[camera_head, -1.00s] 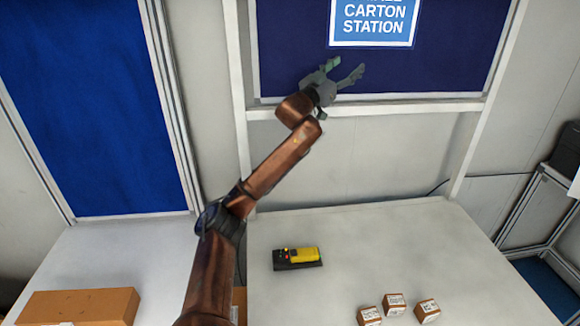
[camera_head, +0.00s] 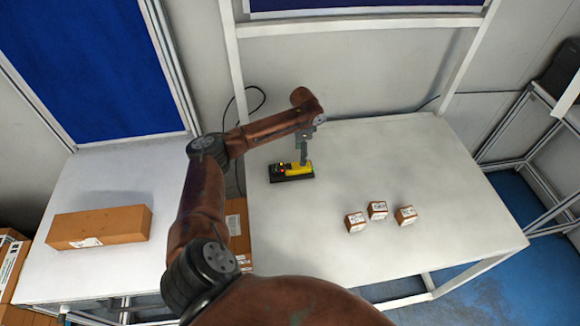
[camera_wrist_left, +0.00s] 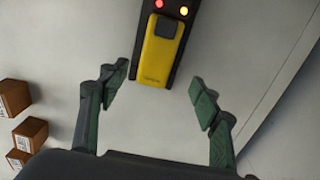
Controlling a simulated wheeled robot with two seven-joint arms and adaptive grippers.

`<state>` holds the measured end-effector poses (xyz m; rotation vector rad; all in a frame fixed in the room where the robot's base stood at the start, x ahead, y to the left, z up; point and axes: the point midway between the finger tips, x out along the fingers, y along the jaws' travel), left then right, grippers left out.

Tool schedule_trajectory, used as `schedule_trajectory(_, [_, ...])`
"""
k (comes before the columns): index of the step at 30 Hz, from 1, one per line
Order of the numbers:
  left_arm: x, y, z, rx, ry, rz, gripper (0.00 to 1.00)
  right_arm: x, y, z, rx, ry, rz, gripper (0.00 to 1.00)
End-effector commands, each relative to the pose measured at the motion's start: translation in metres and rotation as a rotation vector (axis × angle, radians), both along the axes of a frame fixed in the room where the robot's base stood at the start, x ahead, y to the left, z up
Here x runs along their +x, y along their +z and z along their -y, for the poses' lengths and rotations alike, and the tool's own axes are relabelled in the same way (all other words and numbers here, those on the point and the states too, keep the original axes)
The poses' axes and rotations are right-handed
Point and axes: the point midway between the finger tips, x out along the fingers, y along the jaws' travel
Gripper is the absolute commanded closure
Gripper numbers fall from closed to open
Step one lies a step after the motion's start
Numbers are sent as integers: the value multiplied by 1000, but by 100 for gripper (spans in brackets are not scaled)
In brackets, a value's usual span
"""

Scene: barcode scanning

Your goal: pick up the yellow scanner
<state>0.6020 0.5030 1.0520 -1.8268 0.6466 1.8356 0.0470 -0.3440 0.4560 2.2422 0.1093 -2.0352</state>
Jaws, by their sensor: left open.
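The yellow scanner (camera_head: 298,169) rests on its black base (camera_head: 292,179) near the back left of the right-hand table. In the left wrist view the scanner (camera_wrist_left: 158,58) shows upright between and a little beyond the fingertips, with a red and a yellow light on the black base (camera_wrist_left: 172,12) above it. My left gripper (camera_head: 304,160) is lowered right over the scanner, pointing down. In the wrist view my left gripper (camera_wrist_left: 160,92) is open, its two fingers spread wider than the scanner, with nothing between them. My right gripper is in neither view.
Three small labelled cartons (camera_head: 378,210) stand on the right-hand table (camera_head: 440,190), right of the scanner. A long carton (camera_head: 100,227) lies on the left table (camera_head: 60,283). A dark cable (camera_head: 256,98) loops behind the scanner. The table's front right is clear.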

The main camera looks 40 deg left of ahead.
Motion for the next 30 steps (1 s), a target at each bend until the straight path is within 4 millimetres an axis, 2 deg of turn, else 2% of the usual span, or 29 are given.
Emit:
schedule_trajectory(16, [-9,-65,1,0,1,2,42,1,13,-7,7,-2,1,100])
schedule_trajectory(25, [-9,-70,0,0,2,4,42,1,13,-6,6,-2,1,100])
schedule_trajectory(30, [-9,-70,0,1,2,5,54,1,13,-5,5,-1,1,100])
